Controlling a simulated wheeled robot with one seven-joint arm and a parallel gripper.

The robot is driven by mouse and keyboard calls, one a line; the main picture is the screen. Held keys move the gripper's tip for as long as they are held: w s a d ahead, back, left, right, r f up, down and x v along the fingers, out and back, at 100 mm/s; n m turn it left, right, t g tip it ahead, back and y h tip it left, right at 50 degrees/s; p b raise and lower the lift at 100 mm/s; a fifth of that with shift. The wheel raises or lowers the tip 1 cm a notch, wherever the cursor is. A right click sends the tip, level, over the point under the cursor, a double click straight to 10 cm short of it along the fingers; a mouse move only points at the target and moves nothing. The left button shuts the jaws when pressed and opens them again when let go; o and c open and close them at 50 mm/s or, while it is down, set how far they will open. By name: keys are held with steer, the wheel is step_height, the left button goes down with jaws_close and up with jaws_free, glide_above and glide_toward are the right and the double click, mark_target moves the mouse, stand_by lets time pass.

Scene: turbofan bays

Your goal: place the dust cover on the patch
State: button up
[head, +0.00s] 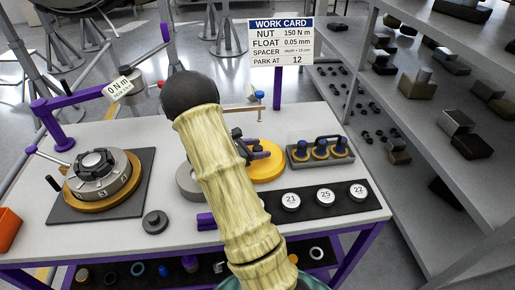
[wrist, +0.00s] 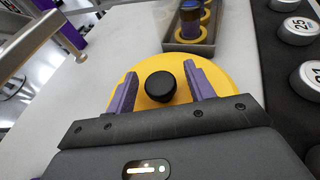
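The dust cover appears to be the yellow disc (head: 267,172) with a black knob, lying on the table right of my arm. In the wrist view the yellow disc (wrist: 228,88) fills the middle, and its black knob (wrist: 160,87) is between my gripper's purple fingers. My gripper (wrist: 158,72) is open, with a gap on each side of the knob. In the head view my arm partly hides my gripper (head: 256,153) and the disc. I cannot make out a marked patch on the table in either view.
A grey tray (head: 330,163) with yellow rings stands close right of the disc. A black mat (head: 335,206) holds the 21, 25 and 22 pucks. A round fixture (head: 100,180) stands at left under a purple torque arm (head: 80,100). A grey disc (head: 186,181) sits partly behind my arm.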

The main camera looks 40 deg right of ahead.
steer(key=shift+r, duration=0.1)
steer(key=shift+w+a+r, duration=0.1)
steer(key=shift+a, duration=0.1)
steer(key=v, duration=1.1)
steer(key=shift+a+b, duration=0.3)
steer(key=shift+b, duration=0.05)
steer(key=shift+r, duration=0.1)
